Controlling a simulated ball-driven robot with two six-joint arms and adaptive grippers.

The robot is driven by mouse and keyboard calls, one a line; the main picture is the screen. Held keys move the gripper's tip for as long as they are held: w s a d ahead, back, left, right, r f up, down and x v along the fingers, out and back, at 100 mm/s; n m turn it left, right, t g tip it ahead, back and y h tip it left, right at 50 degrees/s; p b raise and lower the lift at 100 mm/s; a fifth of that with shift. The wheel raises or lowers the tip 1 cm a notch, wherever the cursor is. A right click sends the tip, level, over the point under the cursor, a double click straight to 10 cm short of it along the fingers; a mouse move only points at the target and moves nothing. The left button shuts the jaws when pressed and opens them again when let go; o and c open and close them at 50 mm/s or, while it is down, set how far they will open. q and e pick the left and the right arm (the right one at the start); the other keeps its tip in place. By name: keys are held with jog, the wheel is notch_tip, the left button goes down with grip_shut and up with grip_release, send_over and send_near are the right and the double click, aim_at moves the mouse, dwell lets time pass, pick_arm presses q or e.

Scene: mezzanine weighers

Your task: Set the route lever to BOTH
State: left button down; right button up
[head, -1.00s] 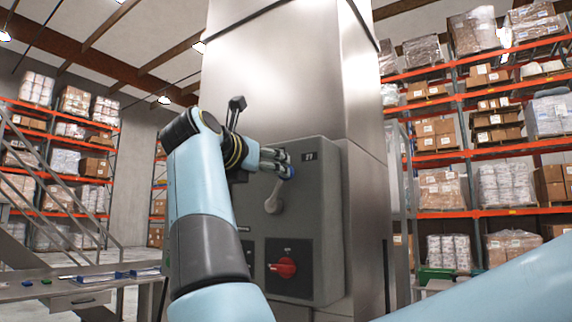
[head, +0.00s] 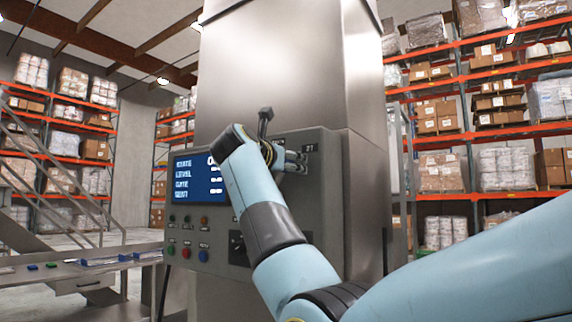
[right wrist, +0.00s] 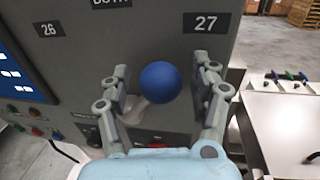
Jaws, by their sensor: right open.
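The route lever shows in the right wrist view as a blue ball knob (right wrist: 160,82) on a pale grey arm (right wrist: 133,109). It leans up and right, toward the plate marked 27 (right wrist: 206,22). Other plates read 26 (right wrist: 48,29) at the left and BOTH (right wrist: 110,3), partly cut off, at the top. My right gripper (right wrist: 161,73) is open, with one finger on each side of the knob; contact is not clear. In the head view my right gripper (head: 291,160) is at the panel below the 27 plate and hides the lever. My left gripper is out of view.
The grey control panel (head: 331,205) on the steel column carries a blue screen (head: 196,178) and several coloured buttons (head: 187,253). A black lever (head: 264,122) stands up behind my wrist. A bench (head: 85,273) is at the left; pallet racks stand behind.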

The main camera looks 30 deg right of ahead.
grip_shut()
dwell(0.4)
jog(key=shift+w+a+r+n+p, duration=0.15)
jog(key=shift+w+r+n+p, duration=0.45)
jog(key=shift+p, duration=0.5)
jog(key=shift+w+a+r+n+p, duration=0.2)
jog(key=shift+w+n+p, duration=0.25)
jog(key=shift+n+p, duration=0.4)
jog(key=shift+w+a+r+n+g+p, duration=0.1)
jog(key=shift+w+a+n+g+p, duration=0.1)
jog(key=shift+w+n+p, duration=0.3)
jog(key=shift+w+a+n+g+p, duration=0.15)
jog(key=shift+w+n+g+p, duration=0.1)
jog(key=shift+n+p, duration=0.25)
jog(key=shift+w+a+n+y+p, duration=0.3)
jog(key=shift+w+n+p, duration=0.4)
jog(key=shift+n+p, duration=0.15)
jog(key=shift+f, duration=0.2)
